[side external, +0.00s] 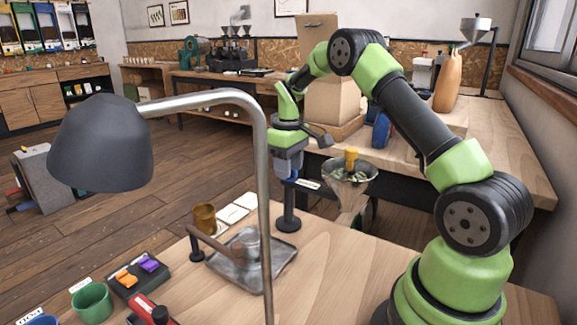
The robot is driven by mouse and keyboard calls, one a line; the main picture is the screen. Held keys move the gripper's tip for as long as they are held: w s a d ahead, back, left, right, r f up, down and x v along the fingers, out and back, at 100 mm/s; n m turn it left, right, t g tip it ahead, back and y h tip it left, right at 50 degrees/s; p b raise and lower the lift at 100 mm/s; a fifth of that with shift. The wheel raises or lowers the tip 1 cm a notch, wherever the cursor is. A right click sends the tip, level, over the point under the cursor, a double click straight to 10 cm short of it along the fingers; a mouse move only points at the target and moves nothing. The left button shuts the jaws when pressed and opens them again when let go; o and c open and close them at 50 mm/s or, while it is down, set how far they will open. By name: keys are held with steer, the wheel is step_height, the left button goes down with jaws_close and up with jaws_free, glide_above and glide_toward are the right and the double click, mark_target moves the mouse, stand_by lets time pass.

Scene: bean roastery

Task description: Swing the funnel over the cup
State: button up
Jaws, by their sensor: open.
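The funnel (350,173) is a grey metal cone holding green pieces, with a yellow knob on its rim. It hangs on a swing arm to the right of a dark upright post (288,207), its spout apparently past the table's far edge. A small grey metal cup (246,246) stands on a metal tray (284,257) nearer the camera, to the left of the funnel and apart from it. My gripper (288,172) is open and points down near the post's top, left of the funnel. Its fingertips are partly unclear, and I cannot tell whether they touch the swing arm.
A grey lamp (100,143) and its bent pole cross the foreground. A brass cup (204,219), white cards (233,213) and a brown bar (211,243) lie near the tray. A green cup (92,303) and a dark holder (139,277) stand front left. The table right of the tray is clear.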

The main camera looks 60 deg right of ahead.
steer(key=shift+f, duration=0.1)
jaws_close()
steer(key=shift+m, duration=0.3)
steer(key=m, duration=0.3)
steer(key=shift+m, duration=0.4)
steer(key=m, duration=0.4)
steer(key=shift+m, duration=0.3)
steer(key=m, duration=0.4)
steer(key=shift+m, duration=2.4)
